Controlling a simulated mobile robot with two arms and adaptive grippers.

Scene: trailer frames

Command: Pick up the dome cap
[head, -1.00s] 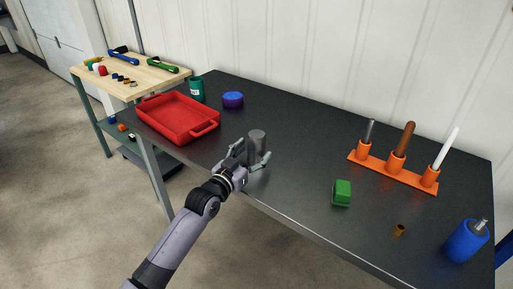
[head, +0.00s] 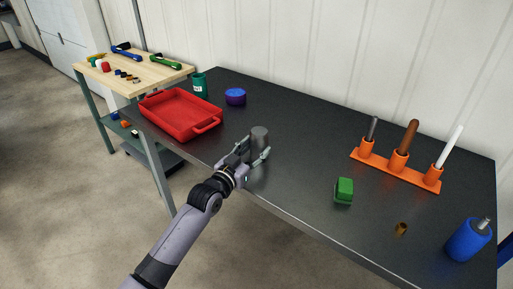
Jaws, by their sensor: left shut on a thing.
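The dome cap appears to be the grey, rounded-top cylinder (head: 260,136) near the table's front edge, right of the red tray. My left gripper (head: 254,150) reaches in from the front with its fingers on either side of the cap and is shut on it. The fingers and hand hide the cap's lower part, so I cannot tell whether its base touches the table. My right gripper is not in view.
To the right are a green block (head: 344,190), orange rack (head: 398,177), brown ring (head: 401,229) and blue bottle (head: 464,241).

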